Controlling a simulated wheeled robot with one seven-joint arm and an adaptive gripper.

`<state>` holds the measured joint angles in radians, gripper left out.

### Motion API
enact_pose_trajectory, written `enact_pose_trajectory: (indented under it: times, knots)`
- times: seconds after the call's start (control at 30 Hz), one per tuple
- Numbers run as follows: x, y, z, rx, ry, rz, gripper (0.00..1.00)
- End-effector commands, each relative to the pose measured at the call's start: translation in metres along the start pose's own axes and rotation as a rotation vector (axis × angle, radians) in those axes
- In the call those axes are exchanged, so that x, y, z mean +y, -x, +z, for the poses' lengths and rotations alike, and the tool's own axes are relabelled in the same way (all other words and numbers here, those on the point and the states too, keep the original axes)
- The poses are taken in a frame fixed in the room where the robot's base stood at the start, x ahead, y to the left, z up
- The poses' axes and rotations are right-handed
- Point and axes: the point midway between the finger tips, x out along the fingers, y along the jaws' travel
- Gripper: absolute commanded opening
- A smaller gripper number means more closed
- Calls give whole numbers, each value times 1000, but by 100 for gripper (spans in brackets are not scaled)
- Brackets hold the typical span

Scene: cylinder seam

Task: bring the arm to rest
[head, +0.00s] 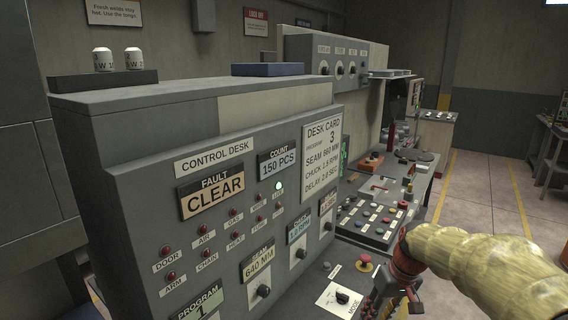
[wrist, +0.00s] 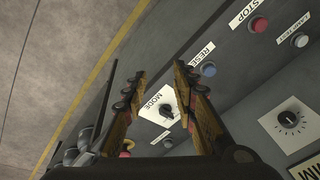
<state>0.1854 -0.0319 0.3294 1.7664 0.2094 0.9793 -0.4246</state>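My arm, in a padded tan sleeve, comes in at the lower right of the head view. My gripper (head: 385,300) hangs at its end by the desk's lower front, partly cut off by the picture's bottom edge. In the wrist view my gripper (wrist: 161,70) shows two brownish fingers apart, with nothing between them. The MODE knob (wrist: 167,113) on its white plate lies beyond the gap; it also shows in the head view (head: 342,298). The fingers appear apart from the panel, though the exact distance cannot be told.
The grey control desk (head: 215,130) fills the left and middle, with a FAULT display reading CLEAR (head: 211,193). A red STOP button (wrist: 259,24) and blue RESET button (wrist: 208,69) sit near the fingers. Open floor (head: 485,195) lies to the right.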

Motion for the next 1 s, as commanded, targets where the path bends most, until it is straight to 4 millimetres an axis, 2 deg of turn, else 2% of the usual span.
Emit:
enact_pose_trajectory:
  times: [0.03,0.2,0.5,0.6,0.7,0.83,1.0]
  knots:
    - [-9,12,21,8,-41,22,28]
    - [-32,39,88,47,-162,88,28]
    - [-65,68,190,171,-188,162,28]
    - [-73,76,211,219,-151,174,28]
    - [-81,87,222,271,-127,175,28]
    - [-89,103,222,330,-104,173,28]
    - [-93,107,221,344,-91,170,28]
